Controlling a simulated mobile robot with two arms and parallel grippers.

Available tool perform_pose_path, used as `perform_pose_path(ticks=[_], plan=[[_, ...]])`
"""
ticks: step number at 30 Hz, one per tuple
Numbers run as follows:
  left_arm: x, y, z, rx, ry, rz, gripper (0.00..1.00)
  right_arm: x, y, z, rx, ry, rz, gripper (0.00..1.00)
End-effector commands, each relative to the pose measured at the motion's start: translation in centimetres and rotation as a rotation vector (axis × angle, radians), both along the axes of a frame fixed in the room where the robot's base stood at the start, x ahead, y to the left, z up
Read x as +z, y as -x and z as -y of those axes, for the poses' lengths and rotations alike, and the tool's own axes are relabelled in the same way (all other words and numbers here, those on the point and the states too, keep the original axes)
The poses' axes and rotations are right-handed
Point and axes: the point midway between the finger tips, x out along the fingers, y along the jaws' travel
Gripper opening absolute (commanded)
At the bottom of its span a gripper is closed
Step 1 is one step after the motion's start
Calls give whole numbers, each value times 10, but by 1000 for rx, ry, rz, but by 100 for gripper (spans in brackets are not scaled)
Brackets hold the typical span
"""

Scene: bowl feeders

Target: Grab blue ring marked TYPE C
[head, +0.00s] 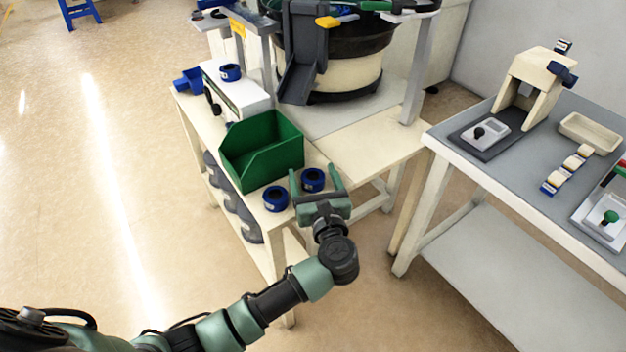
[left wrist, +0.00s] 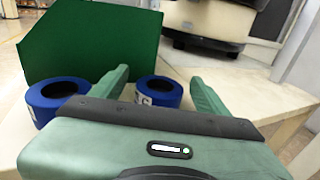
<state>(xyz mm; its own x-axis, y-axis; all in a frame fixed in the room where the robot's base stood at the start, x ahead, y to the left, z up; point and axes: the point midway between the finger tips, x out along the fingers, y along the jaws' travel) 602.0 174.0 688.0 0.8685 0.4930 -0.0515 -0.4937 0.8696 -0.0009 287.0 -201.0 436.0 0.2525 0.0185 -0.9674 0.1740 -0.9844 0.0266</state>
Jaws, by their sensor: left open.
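Two blue rings lie near the front corner of the cream bench, in front of the green bin. The right ring (head: 313,188) shows between the fingers of my left gripper (head: 313,172), which is open. Another blue ring (head: 230,79) sits on a white box farther back. My right gripper is out of view.
The green bin (head: 250,170) stands close behind the rings. A bowl feeder (head: 350,75) with a dark chute (head: 300,65) stands at the back of the bench (head: 365,145). A grey-topped table (head: 475,160) with fixtures stands at right, across a gap.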

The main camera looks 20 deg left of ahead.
Motion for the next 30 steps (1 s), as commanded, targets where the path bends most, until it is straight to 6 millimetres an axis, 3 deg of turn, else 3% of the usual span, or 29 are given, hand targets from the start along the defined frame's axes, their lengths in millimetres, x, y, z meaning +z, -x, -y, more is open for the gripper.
perform_pose_path(ticks=[4,5,12,24,30], plan=[[0,0,0,-1,-1,0,75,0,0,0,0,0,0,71],[0,0,0,-1,-1,0,70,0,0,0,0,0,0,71],[0,0,0,-1,-1,0,6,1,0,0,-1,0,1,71],[11,0,1,-2,0,1,6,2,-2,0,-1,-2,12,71],[49,0,1,-1,4,5,6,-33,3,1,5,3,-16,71]])
